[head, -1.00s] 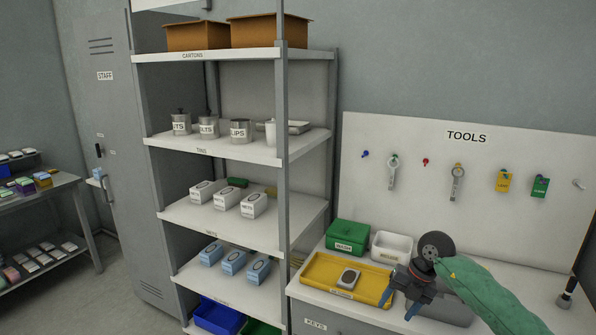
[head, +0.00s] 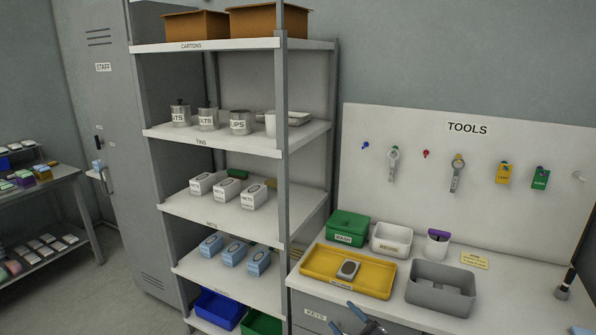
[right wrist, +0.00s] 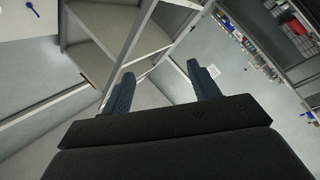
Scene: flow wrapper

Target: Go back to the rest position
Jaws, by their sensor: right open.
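My right gripper (head: 346,317) is at the bottom edge of the head view, in front of the counter's drawer front and below the yellow tray. Only its blue fingers and a dark part show there. In the right wrist view its two blue fingers (right wrist: 162,75) stand wide apart with nothing between them. The gripper is open and empty. My left gripper is in neither view.
The counter holds a yellow tray (head: 317,284) with a small grey item (head: 348,269), a green box (head: 347,226), a white bin (head: 391,238), a white cup (head: 437,245) and a grey bin (head: 440,293). A tall shelf (head: 283,150) stands left of the counter.

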